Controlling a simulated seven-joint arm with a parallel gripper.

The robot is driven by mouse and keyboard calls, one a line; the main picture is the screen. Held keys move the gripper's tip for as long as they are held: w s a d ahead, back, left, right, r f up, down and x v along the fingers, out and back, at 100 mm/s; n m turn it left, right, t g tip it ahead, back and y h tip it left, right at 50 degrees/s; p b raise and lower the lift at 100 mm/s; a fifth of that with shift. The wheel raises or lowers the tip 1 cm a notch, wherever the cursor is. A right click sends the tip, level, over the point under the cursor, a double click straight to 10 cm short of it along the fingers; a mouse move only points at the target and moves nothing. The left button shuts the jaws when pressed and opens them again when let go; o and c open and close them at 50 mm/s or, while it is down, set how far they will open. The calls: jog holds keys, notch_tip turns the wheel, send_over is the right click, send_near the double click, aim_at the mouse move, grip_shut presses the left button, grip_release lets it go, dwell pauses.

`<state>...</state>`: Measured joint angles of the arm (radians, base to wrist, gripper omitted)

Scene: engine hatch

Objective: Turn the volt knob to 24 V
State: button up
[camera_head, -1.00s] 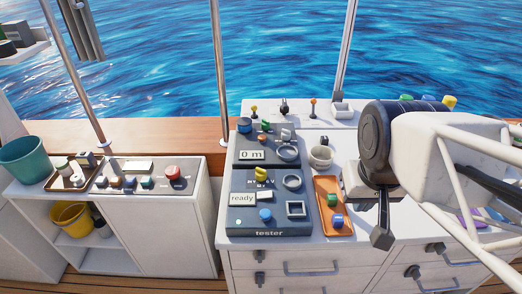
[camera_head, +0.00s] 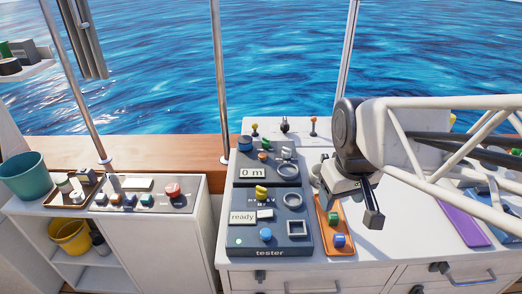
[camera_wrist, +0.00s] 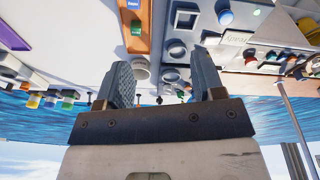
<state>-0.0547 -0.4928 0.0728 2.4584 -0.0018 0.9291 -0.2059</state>
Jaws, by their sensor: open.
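The dark tester panel (camera_head: 270,235) stands on the left part of the white counter. A blue knob (camera_head: 265,234) and a square socket (camera_head: 297,228) are lower down. My gripper (camera_head: 373,216) is apart from the panel, to its right, above the counter near the orange tray. In the wrist view, its two fingers (camera_wrist: 163,75) are spread with nothing between them.
The orange tray (camera_head: 323,243) with a green and a blue piece lies between panel and gripper. A second dark panel (camera_head: 266,172) reading "0 m" is behind the tester. A white cup (camera_head: 318,170) stands close by. Small levers (camera_head: 285,126) stand at the back.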

jog(key=w+a+f+n+g, duration=0.1)
jog(key=w+a+f+n, duration=0.15)
jog(key=w, duration=0.35)
jog(key=w+a+f+n, duration=0.1)
jog(key=w+a+n, duration=0.3)
jog(key=w, duration=0.2)
jog(key=n+g, duration=0.2)
jog(key=n, duration=0.4)
send_over(262, 189)
jog(key=w, duration=0.1)
jog(key=shift+m, duration=0.25)
notch_tip(262, 189, down, 7)
jog(key=shift+s+f, duration=0.15)
jog(key=shift+f, duration=3.75)
jog(key=c, duration=0.9)
